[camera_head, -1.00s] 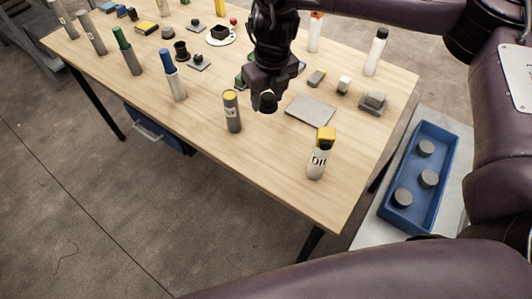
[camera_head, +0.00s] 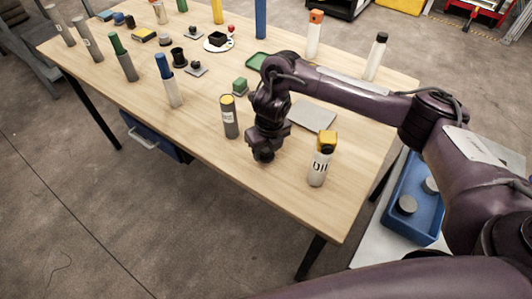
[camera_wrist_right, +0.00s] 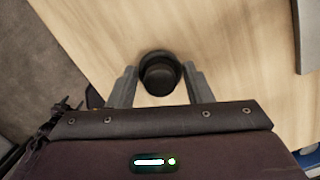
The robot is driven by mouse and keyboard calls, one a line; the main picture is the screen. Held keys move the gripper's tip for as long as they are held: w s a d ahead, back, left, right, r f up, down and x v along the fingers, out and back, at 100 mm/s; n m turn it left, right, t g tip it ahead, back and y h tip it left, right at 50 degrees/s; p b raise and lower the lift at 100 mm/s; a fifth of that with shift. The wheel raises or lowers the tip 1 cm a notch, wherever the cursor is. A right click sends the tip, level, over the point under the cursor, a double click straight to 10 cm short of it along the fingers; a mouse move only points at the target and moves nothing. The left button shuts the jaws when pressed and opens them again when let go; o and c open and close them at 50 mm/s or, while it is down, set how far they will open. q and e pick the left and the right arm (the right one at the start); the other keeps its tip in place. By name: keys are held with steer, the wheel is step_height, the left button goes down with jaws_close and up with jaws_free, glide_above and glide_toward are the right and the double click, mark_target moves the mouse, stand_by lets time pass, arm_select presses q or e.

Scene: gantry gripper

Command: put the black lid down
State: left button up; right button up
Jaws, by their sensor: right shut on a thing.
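The black lid (camera_wrist_right: 160,74) is a small round dark piece between the two fingers of my right gripper (camera_wrist_right: 160,88) in the right wrist view. One finger stands on each side of it. In the head view my right gripper (camera_head: 264,150) points down low over the front part of the wooden table (camera_head: 215,165), and the dark lid (camera_head: 265,157) shows at its tip. I cannot tell whether the lid touches the table top. My left gripper is out of view.
A grey cylinder with a yellow top (camera_head: 230,118) stands just left of the gripper. A white bottle with a yellow cap (camera_head: 321,160) stands to its right. A flat grey plate (camera_head: 312,115) lies behind. Bare wood lies in front, towards the table's edge.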

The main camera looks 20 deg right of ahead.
steer(key=shift+f, duration=0.7)
steer(key=shift+w, duration=0.1)
steer(key=shift+f+b, duration=0.25)
steer(key=shift+b, duration=0.05)
steer(key=o, duration=1)
steer(key=shift+c, duration=0.2)
steer(key=shift+r, duration=0.2)
